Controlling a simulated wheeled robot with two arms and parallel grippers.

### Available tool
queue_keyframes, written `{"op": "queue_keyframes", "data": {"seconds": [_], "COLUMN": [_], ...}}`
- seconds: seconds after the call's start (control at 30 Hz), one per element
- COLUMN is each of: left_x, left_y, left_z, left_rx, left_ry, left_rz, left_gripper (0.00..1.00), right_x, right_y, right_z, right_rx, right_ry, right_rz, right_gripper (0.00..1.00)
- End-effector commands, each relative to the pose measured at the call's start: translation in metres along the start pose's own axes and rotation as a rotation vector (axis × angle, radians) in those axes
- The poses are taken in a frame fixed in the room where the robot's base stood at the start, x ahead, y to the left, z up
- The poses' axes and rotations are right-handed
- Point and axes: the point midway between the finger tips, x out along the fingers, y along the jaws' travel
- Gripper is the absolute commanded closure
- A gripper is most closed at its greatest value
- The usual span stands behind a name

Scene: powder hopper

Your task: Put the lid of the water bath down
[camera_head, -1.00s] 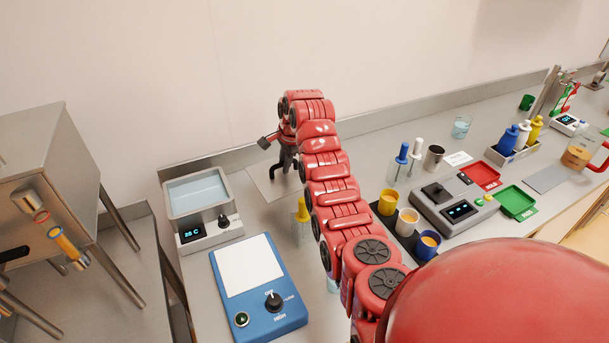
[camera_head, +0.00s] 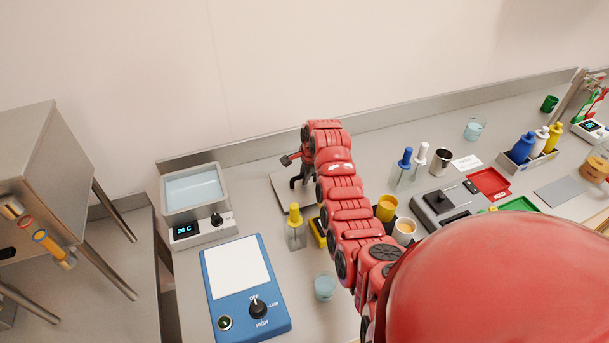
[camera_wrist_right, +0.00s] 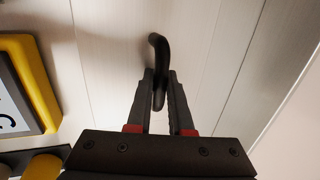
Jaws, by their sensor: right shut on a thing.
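The water bath (camera_head: 222,197) stands open at the left of the counter in the head view, with pale blue water (camera_head: 193,188) in it and a lit display on its front. Its lid (camera_head: 284,197) is a flat grey metal plate to the right of the bath, partly hidden by my right arm. My right gripper (camera_head: 300,172) is over the lid. In the right wrist view, this gripper (camera_wrist_right: 160,88) is shut on the lid's black hooked handle (camera_wrist_right: 158,50). I cannot tell whether the lid touches the counter. My left gripper is not in view.
A yellow-capped bottle (camera_head: 296,228) and a yellow-framed device (camera_head: 318,232) stand just in front of the lid. A blue hotplate (camera_head: 243,285) is in front of the bath. A glass beaker (camera_head: 325,287) stands nearer. Blue- and white-capped bottles (camera_head: 405,168) stand to the right.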

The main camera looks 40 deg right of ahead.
Motion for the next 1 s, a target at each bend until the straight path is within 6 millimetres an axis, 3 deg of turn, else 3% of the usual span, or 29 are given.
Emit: {"op": "queue_keyframes", "data": {"seconds": [0.07, 0.43, 0.47, 0.63, 1.0], "left_x": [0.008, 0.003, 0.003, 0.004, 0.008], "left_y": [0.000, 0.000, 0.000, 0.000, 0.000], "left_z": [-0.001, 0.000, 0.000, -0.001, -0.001], "left_rx": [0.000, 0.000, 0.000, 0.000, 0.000], "left_ry": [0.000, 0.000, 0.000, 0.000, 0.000], "left_rz": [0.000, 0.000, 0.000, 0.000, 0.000], "left_gripper": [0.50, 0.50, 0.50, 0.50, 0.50], "right_x": [0.006, 0.015, 0.015, 0.014, 0.010], "right_y": [0.003, 0.004, 0.004, 0.004, 0.004], "right_z": [0.000, 0.000, -0.001, -0.001, 0.000], "right_rx": [0.000, -0.001, -0.001, -0.001, 0.000], "right_ry": [0.000, 0.000, 0.000, 0.000, 0.000], "right_rz": [0.003, -0.002, -0.002, -0.001, 0.001], "right_gripper": [1.00, 1.00, 0.79, 0.51, 0.51]}}
